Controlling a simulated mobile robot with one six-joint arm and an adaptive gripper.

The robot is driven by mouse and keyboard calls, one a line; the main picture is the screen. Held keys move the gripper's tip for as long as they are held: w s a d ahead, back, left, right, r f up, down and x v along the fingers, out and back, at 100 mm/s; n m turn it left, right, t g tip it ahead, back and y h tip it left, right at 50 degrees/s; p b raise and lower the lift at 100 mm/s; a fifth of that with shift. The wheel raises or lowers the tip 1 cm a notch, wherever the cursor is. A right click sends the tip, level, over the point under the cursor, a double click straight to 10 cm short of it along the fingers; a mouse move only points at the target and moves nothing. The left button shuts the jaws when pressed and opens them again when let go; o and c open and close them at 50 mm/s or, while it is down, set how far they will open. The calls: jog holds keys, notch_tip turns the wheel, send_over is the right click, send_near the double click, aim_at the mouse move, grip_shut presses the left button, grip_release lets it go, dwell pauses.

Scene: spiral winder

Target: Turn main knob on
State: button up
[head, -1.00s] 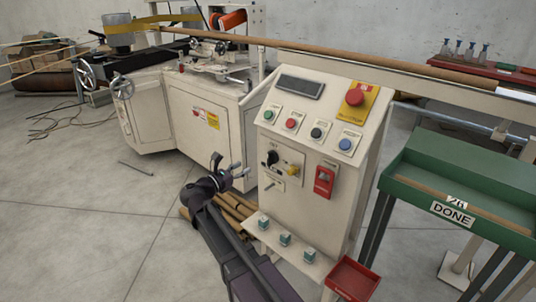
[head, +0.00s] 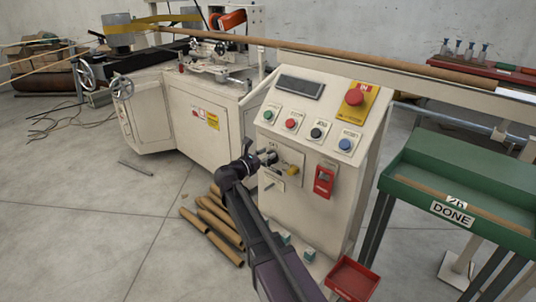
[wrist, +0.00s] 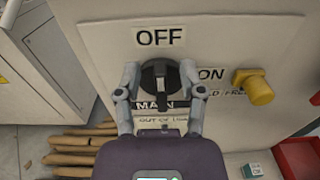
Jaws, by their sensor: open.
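The main knob (wrist: 154,78) is a round black rotary switch on the cream panel, with a MAIN label (wrist: 155,104) under it. In the wrist view its light pointer line stands upright toward the OFF label (wrist: 161,37); the ON label (wrist: 211,74) is to its right. My gripper (wrist: 159,70) is open, with one finger on each side of the knob; I cannot tell whether either finger touches it. In the head view my gripper (head: 267,156) is at the panel's left side and largely covers the knob.
A yellow knob (wrist: 253,86) sticks out right of the main knob. A red switch (head: 324,181) and a red stop button (head: 355,97) are on the same cabinet. Cardboard tubes (head: 213,224) lie on the floor to the left. A red tray (head: 352,279) stands at lower right.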

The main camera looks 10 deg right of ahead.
aim_at(279, 159)
jog(key=shift+w+d, duration=0.2)
jog(key=shift+d, duration=0.05)
grip_shut()
jog(key=shift+s+m, duration=0.1)
jog(key=shift+m, duration=0.2)
jog(key=m, duration=0.4)
jog(key=shift+s+d+f, duration=0.1)
jog(key=shift+s+d, duration=0.25)
jog(key=shift+s, duration=0.05)
jog(key=m, duration=0.3)
jog(key=m+b, duration=0.1)
jog(key=shift+s+d+f+m, duration=0.3)
jog(key=shift+s+f, duration=0.05)
jog(key=m, duration=0.2)
jog(key=f+m+b, duration=0.1)
jog(key=m, duration=0.1)
jog(key=shift+s+d+m, duration=0.15)
jog(key=shift+s+m, duration=0.05)
jog(key=shift+m, duration=0.1)
jog(key=shift+f+m+b, duration=0.2)
jog(key=shift+f+m, duration=0.05)
jog(key=shift+m, duration=0.8)
jog(key=shift+f+m+b, duration=0.2)
jog(key=shift+m, duration=0.85)
